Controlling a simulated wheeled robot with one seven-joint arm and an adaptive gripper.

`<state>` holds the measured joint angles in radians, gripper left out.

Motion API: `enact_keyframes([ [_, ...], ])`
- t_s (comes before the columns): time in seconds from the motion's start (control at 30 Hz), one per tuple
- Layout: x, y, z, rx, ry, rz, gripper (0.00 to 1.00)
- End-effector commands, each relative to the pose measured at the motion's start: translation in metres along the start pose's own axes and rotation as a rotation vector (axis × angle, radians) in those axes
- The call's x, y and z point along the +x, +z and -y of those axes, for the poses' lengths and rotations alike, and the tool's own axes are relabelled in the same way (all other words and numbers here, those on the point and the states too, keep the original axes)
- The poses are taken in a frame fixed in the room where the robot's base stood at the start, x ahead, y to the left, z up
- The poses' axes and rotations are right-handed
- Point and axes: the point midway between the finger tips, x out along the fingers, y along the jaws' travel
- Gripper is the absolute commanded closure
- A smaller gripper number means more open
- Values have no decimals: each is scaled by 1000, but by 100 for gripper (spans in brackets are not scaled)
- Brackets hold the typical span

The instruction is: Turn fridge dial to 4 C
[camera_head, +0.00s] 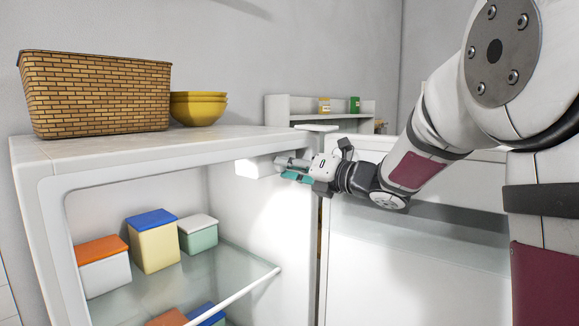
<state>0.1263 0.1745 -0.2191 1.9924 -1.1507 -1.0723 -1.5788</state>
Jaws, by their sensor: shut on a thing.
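The fridge (225,141) stands open at the left, with its interior lit. A small white box (256,167) with a bright lamp face is fixed high on the inner right wall. My gripper (283,168) reaches in from the right past the front edge of the fridge. Its grey and teal fingers are shut at the right end of this box, on the dial. The fingers hide the dial, and neither its marks nor its setting can be read.
The open fridge door (420,270) fills the lower right, below my arm. Lidded boxes stand on the glass shelf (215,274), with more below. A wicker basket (95,92) and yellow bowls (198,108) are on top of the fridge. A wall shelf (295,109) is behind.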

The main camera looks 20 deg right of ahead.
Motion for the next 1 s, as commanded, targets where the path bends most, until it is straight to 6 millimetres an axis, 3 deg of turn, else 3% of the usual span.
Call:
enact_keyframes([
  [0.3,0,0,1,131,-1,1,100],
  [0.87,0,0,1,159,-2,1,100],
  [0.9,0,0,1,159,-2,1,67],
  [0.97,0,0,1,158,-2,1,56],
  [1.0,0,0,1,158,-1,1,56],
])
